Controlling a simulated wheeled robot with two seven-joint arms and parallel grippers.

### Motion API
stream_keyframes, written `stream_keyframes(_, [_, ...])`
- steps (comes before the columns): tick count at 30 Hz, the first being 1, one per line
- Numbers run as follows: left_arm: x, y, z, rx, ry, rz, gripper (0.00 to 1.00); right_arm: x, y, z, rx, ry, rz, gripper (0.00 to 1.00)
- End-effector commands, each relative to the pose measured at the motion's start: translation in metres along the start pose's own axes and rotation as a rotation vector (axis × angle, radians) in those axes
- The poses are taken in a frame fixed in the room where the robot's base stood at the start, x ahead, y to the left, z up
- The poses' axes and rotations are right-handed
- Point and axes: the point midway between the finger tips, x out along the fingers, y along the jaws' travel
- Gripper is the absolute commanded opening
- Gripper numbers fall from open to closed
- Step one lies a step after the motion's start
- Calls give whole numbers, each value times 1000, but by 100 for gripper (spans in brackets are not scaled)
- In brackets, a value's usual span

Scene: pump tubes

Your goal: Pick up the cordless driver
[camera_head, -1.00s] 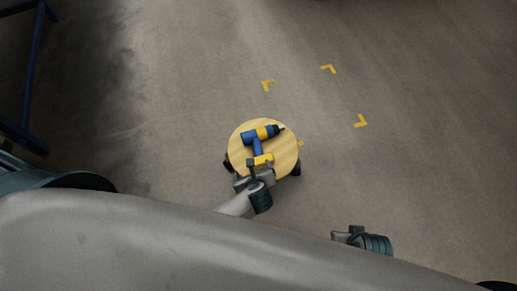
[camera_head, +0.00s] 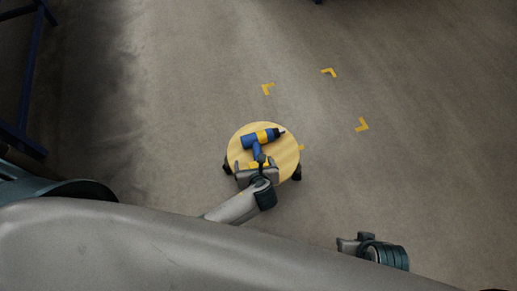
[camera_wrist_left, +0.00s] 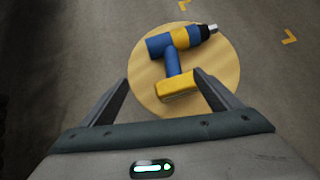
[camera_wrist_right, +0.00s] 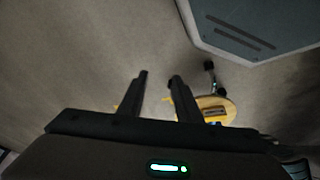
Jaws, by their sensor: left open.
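The cordless driver (camera_head: 263,137) is blue and yellow with a dark nose. It lies on its side on a round wooden stool (camera_head: 288,165), its nose toward the right. In the left wrist view the driver (camera_wrist_left: 174,54) has its blue handle and yellow battery base pointing down between my left fingers. My left gripper (camera_head: 255,165) is open at the stool's near side, by the battery base; the fingers (camera_wrist_left: 161,80) stand apart on either side of that base. My right gripper (camera_head: 348,240) is off to the right of the stool; its fingers (camera_wrist_right: 158,78) are apart and empty.
Yellow corner marks (camera_head: 328,72) lie on the bare concrete floor beyond the stool. A blue metal frame (camera_head: 33,75) stands at the far left. The floor around the stool is clear. The stool (camera_wrist_right: 228,108) also shows in the right wrist view.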

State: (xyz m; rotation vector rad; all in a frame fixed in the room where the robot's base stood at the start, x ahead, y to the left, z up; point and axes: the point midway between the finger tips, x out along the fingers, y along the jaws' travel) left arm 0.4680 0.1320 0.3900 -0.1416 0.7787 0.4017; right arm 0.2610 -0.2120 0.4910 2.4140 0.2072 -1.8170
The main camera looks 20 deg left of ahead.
Motion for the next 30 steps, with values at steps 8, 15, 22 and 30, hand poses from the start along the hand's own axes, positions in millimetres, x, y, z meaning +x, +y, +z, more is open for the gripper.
stream_keyframes(8, [53, 0, -2, -1, 0, 2, 84, 12, -16, -14, -8, 98, -38, 31])
stream_keyframes(15, [78, 0, -1, -1, 0, 0, 84, 12, -25, -23, -11, 158, -61, 31])
stream_keyframes(22, [80, 0, 0, -1, 0, -1, 84, 12, -26, -25, -11, 166, -64, 31])
stream_keyframes(30, [86, 0, -1, -1, 0, 1, 84, 14, -27, -26, -10, 173, -66, 31])
